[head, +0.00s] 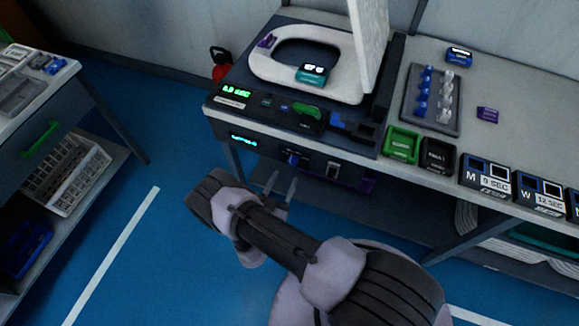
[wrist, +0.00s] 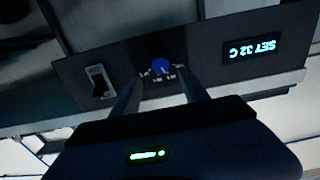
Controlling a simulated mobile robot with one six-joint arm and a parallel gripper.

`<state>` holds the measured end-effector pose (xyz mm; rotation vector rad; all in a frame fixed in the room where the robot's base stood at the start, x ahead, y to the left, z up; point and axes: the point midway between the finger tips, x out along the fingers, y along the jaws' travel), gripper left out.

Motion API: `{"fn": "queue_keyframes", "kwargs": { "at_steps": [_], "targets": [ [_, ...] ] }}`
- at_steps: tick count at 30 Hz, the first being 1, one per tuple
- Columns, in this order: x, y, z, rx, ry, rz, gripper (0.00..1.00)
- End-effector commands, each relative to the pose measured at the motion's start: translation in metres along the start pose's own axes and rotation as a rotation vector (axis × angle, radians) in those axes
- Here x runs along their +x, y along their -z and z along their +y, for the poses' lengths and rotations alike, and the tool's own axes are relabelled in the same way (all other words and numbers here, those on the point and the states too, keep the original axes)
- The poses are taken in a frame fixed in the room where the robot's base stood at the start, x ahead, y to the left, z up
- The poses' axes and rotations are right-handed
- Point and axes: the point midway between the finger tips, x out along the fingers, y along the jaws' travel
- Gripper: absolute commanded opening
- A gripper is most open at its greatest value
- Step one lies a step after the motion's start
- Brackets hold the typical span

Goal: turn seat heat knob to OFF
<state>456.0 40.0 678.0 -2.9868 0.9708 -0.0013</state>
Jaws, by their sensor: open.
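The seat heat knob (head: 292,159) is a small blue dial on the dark front panel under the toilet-seat bench. In the wrist view the blue knob (wrist: 161,67) shows a light pointer mark and small white lettering around it, too small to read. My gripper (head: 284,178) is open and empty, just below and in front of the knob in the head view. In the wrist view its two fingers (wrist: 161,88) point at the panel, one on either side of the knob. I cannot tell how far the tips are from it.
A lit display (wrist: 252,48) beside the knob reads SET 32 C, upside down. A rocker switch (wrist: 99,80) is on the knob's other side. The toilet seat (head: 262,72) is above, with a teal object (head: 311,74) on it. Blue floor in front is clear.

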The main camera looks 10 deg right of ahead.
Motion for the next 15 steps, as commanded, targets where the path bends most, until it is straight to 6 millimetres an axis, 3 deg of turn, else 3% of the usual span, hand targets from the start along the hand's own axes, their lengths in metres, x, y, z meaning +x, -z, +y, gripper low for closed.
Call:
{"fn": "queue_keyframes", "kwargs": {
  "at_steps": [3, 6, 15],
  "targets": [
    [0.030, -0.003, 0.002, 0.000, -0.006, 0.001, 0.53],
    [0.047, -0.002, 0.001, 0.000, -0.003, 0.000, 0.53],
    [0.062, 0.000, 0.000, -0.001, 0.001, -0.001, 0.53]
  ]
}}
